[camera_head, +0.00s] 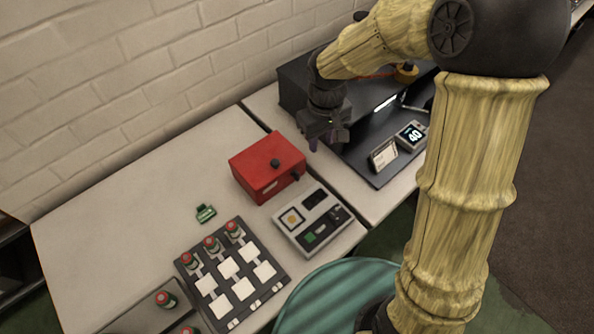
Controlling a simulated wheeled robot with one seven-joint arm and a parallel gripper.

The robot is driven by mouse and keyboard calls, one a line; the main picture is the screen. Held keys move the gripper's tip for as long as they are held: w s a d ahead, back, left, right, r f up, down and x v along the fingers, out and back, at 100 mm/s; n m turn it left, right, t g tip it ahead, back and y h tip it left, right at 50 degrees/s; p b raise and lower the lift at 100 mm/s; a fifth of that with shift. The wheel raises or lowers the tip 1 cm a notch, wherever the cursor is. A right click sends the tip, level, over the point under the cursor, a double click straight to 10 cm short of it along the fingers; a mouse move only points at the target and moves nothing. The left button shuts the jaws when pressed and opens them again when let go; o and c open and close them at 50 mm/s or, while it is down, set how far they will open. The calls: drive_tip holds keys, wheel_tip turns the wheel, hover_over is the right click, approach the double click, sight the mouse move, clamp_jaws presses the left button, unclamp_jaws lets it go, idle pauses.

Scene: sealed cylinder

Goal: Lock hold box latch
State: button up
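A red box (262,178), which I take to be the hold box, sits closed on the pale table. A pale label is on the same face. My gripper (326,146) points down to the right of the box and a little behind it, above the table, apart from the box. Its fingers are small and dark, and whether they are parted is unclear.
A grey panel with buttons (314,221) lies in front of the box. A dark tray (243,285) holds white squares and several red-capped vials. A green item (205,213) lies left of the box.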

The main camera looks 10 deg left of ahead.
drive_tip(key=n, duration=0.2)
hover_over(297, 172)
drive_tip(key=shift+s+f, duration=0.1)
drive_tip(key=shift+f, duration=0.1)
wheel_tip(297, 172, down, 17)
drive_tip(key=shift+f+p, duration=0.2)
drive_tip(key=shift+p, duration=0.4)
drive_tip(key=shift+c, duration=0.2)
clamp_jaws()
